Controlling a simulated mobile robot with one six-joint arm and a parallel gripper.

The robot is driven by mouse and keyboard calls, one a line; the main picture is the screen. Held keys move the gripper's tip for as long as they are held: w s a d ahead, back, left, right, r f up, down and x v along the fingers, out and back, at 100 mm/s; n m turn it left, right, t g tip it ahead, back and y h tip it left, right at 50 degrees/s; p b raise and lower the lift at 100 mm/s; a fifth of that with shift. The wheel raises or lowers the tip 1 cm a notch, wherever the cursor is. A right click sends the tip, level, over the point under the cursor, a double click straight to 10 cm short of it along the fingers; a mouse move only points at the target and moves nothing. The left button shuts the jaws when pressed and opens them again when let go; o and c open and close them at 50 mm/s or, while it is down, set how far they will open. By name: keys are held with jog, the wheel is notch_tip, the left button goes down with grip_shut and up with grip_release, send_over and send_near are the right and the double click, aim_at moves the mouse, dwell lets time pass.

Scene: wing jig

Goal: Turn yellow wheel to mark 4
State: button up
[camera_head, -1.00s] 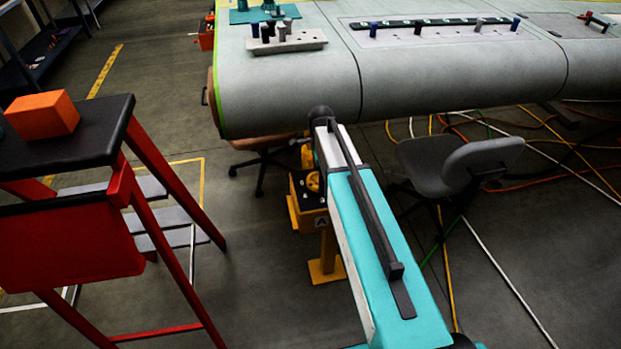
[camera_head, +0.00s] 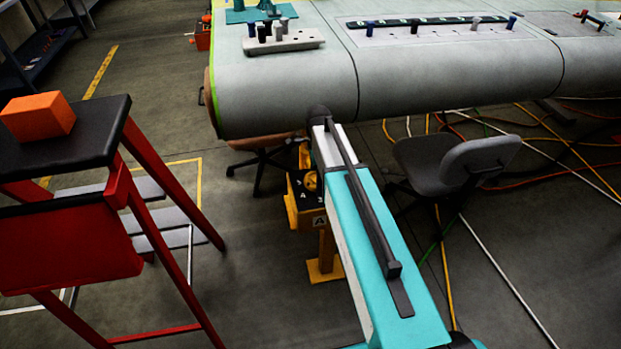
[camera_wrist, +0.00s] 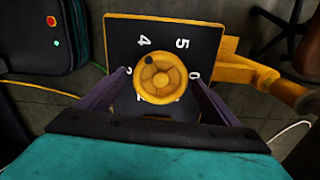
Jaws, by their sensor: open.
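The yellow wheel (camera_wrist: 163,87) sits on a dark square panel (camera_wrist: 120,34) with white numbers around it. A dark dot on its rim is at the upper left and points roughly toward the 4; the 5 is at upper right and the 0 at right. The left number is partly covered by a finger. My gripper (camera_wrist: 159,76) is open, with one finger on each side of the wheel; I cannot tell whether they touch it. In the head view the wheel (camera_head: 310,181) shows beside my teal arm, which hides my gripper.
The panel tops a yellow post (camera_head: 326,245) standing on the floor. A grey wing section (camera_head: 285,85) lies above and behind. A red stool (camera_head: 70,240) with an orange block (camera_head: 38,118) stands at left. A grey chair (camera_head: 455,160) and loose cables are at right.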

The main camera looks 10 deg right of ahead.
notch_tip(320, 180, up, 14)
jog(key=b, duration=0.1)
jog(key=shift+f+b, duration=0.2)
jog(key=shift+b, duration=0.2)
dwell(0.5)
jog(key=shift+s+f, duration=0.1)
dwell(0.5)
